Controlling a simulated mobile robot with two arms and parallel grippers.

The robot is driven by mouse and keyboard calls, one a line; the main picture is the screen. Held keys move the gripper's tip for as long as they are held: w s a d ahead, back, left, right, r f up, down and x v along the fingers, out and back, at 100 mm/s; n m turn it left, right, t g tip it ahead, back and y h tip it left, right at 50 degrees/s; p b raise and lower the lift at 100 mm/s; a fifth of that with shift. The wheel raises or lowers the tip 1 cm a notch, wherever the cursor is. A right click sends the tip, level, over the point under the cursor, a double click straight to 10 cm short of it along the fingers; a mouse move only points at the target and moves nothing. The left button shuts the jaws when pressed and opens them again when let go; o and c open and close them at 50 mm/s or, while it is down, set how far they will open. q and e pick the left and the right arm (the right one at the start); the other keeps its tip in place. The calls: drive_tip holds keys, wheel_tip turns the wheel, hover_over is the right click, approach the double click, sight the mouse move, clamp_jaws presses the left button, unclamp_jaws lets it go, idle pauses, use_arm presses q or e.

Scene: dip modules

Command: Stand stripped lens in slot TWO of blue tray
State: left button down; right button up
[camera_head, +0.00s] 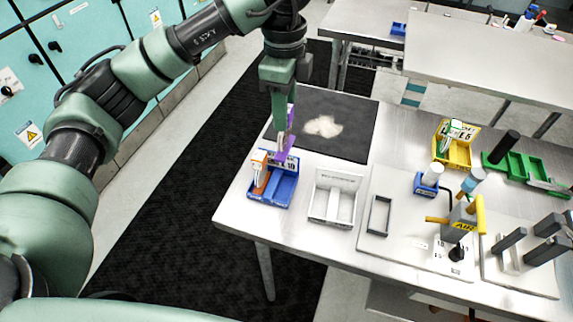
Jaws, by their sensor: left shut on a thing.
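My left gripper (287,138) comes down from above and is shut just over the back of the blue tray (281,189). Purple shows at its fingertips. I cannot tell fingers from held lens here, and the lens's outline is too small to make out. The blue tray sits at the table's left front and has a labelled back edge and long slots. An orange-and-white piece (260,170) stands in its left part. Slot numbers are too small to read surely. I cannot tell whether the held thing touches the tray. My right gripper is not in view.
A white tray (332,218) stands right of the blue one. A dark mat (350,125) with a pale patch lies behind. Further right are a dark frame (378,215), a yellow bin (453,152), a green tray (520,167) and an air stand (462,222).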

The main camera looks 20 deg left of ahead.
sight(285, 149)
use_arm(q)
drive_tip(key=f, duration=0.7)
drive_tip(key=shift+s+f, duration=0.1)
drive_tip(key=shift+s, duration=0.1)
drive_tip(key=f, duration=0.2)
drive_tip(key=f+p, duration=0.1)
drive_tip(key=f, duration=0.1)
drive_tip(key=shift+w, duration=0.25)
drive_tip(key=shift+f, duration=0.25)
wheel_tip(285, 149, down, 4)
drive_tip(key=shift+f+p, duration=0.1)
drive_tip(key=shift+p, duration=0.55)
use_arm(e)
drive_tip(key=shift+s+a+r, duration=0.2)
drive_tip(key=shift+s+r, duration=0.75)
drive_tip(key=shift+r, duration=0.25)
use_arm(q)
drive_tip(key=shift+f, duration=0.15)
drive_tip(key=c, duration=1)
unclamp_jaws()
